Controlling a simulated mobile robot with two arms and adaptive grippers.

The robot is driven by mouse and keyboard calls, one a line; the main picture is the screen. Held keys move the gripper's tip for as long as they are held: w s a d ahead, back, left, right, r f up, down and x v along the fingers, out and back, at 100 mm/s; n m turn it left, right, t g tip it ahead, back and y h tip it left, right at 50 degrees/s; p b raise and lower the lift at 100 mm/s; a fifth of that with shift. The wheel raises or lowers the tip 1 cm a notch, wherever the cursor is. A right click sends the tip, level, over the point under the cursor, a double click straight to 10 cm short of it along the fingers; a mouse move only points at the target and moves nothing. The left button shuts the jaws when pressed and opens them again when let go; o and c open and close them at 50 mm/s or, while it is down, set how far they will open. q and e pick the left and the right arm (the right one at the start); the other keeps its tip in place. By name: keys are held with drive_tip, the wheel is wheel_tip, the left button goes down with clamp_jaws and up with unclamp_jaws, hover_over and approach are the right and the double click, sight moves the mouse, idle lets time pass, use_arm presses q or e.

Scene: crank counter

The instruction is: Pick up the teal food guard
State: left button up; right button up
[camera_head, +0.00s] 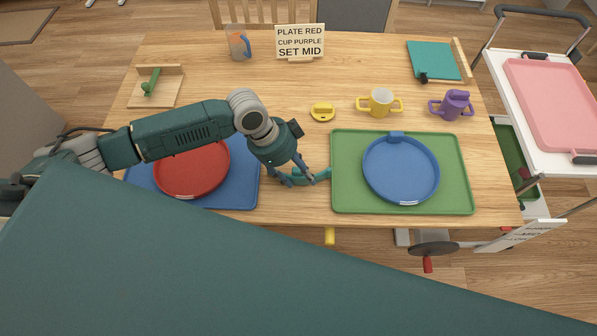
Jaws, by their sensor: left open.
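The teal food guard (321,176) is a small curved strip on the wooden table. It lies between the blue mat and the green mat, near the table's front edge. My left gripper (296,182) reaches down over it from the left. Its fingers are open, on either side of the guard's left part, and hide some of it. I cannot tell whether the fingers touch it. My right gripper is not in view.
A red plate (192,168) sits on the blue mat (250,192), partly under my left arm. A blue plate (400,170) sits on the green mat (345,190). Yellow (381,101) and purple (455,104) cups, a yellow lid (322,112) and a sign (300,41) stand behind.

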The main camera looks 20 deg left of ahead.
use_arm(q)
clamp_jaws()
drive_tip(key=shift+r, duration=0.1)
